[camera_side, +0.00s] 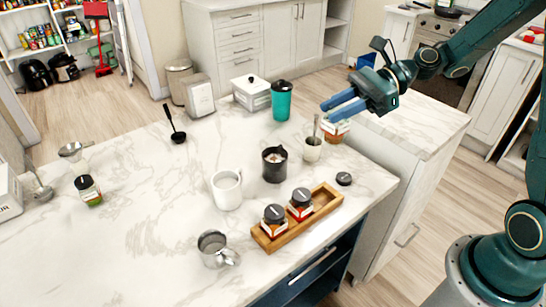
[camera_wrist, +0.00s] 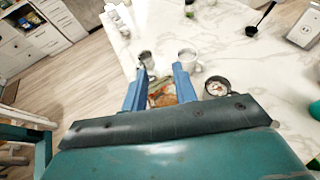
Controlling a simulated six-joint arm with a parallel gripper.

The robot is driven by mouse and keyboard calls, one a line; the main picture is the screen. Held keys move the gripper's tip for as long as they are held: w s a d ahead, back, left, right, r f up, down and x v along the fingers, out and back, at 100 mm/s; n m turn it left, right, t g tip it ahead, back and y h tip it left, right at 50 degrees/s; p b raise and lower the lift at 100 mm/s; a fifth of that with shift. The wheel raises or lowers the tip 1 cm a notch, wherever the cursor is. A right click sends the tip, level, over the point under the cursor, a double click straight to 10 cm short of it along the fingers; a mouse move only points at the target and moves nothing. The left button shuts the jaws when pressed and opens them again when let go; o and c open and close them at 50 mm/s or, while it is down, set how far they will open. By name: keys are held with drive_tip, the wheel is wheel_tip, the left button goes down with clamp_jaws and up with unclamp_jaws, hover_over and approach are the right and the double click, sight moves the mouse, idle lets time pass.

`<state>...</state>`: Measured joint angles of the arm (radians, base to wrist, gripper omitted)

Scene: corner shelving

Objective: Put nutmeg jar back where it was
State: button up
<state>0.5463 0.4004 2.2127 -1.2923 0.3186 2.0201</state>
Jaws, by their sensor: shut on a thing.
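My gripper (camera_side: 340,106) is shut on a small jar (camera_side: 336,128) with an orange and white label, at the right side of the counter. I take it for the nutmeg jar; its lettering is too small to read. The fingers hide its top. In the wrist view, my blue fingers (camera_wrist: 160,78) have an orange and white patch between them. A wooden tray (camera_side: 264,243) stands near the counter's front edge. It holds two similar black-lidded jars, one at the left (camera_side: 274,222) and one in the middle (camera_side: 300,204). Its right end is empty.
A loose black lid (camera_side: 344,179) lies right of the tray. A cup with a utensil (camera_side: 313,149) stands just below-left of the held jar. A dark mug (camera_side: 274,165), white mug (camera_side: 227,190) and metal pitcher (camera_side: 213,247) stand around the tray. A teal tumbler (camera_side: 281,102) is behind.

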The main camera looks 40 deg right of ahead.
drive_tip(key=shift+f, duration=0.1)
wheel_tip(320, 180, down, 16)
idle(0.8)
drive_tip(key=shift+f, duration=0.1)
drive_tip(key=shift+f, duration=1.8)
drive_tip(key=shift+f, duration=0.1)
drive_tip(key=o, duration=1.1)
drive_tip(key=shift+c, duration=0.2)
